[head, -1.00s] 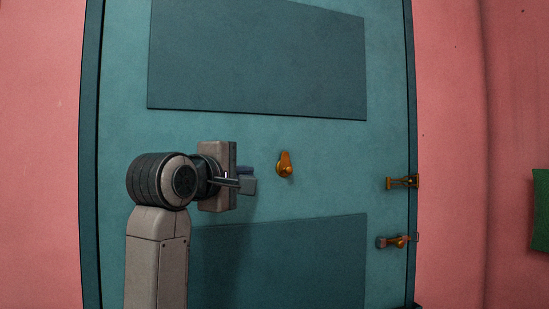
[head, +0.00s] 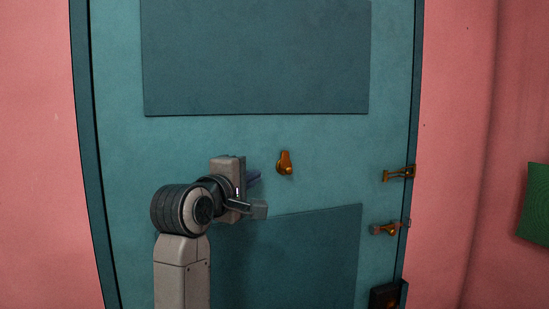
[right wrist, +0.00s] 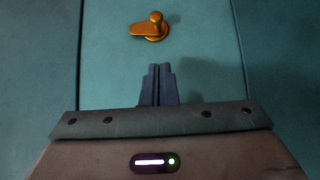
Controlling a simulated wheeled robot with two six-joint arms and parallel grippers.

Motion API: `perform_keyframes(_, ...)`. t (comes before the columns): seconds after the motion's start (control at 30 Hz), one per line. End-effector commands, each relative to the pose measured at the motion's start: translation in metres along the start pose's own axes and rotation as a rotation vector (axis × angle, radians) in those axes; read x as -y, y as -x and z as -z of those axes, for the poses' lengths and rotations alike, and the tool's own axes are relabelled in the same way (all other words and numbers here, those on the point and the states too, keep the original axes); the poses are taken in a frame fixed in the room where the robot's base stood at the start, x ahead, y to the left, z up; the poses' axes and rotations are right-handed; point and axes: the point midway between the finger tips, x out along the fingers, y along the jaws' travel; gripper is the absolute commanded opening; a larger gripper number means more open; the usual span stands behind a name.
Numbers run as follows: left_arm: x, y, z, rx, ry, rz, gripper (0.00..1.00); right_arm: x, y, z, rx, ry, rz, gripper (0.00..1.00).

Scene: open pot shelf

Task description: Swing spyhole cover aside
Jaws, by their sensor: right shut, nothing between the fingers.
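The spyhole cover (head: 285,160) is a small brass piece with a round knob, on the teal door (head: 220,135) between its two darker panels. In the head view its narrow plate points up, with the knob at the lower end. It also shows at the top of the right wrist view (right wrist: 145,29). My right gripper (head: 256,177) is just left of the cover and slightly lower in the head view, apart from it. In the right wrist view its fingers (right wrist: 158,84) are together and empty, with a visible gap to the cover. My left gripper is out of view.
A brass latch (head: 398,174) and a brass bolt (head: 388,229) sit at the door's right edge. A dark box-like fitting (head: 384,297) is below them. Pink walls flank the door, with a green hanging (head: 534,203) at far right. The door around the cover is clear.

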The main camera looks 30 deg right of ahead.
Motion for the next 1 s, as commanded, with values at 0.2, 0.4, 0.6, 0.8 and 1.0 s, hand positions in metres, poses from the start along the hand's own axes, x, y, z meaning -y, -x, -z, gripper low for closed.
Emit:
perform_keyframes(0.2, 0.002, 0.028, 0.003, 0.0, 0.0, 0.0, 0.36, -0.005, -0.031, -0.012, 0.007, 0.003, -0.003, 0.0)
perform_keyframes(0.4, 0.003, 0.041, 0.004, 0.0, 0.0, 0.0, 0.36, -0.003, -0.044, -0.025, 0.005, 0.003, -0.002, 0.0)
perform_keyframes(0.6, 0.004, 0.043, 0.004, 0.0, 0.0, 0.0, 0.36, 0.0, -0.048, -0.029, 0.004, 0.003, -0.001, 0.0)
perform_keyframes(0.8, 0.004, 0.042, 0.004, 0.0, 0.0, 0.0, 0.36, 0.0, -0.048, -0.029, 0.004, 0.002, -0.001, 0.0)
perform_keyframes(1.0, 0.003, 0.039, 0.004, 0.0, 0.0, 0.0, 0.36, 0.002, -0.049, -0.028, 0.004, 0.012, -0.011, 0.0)
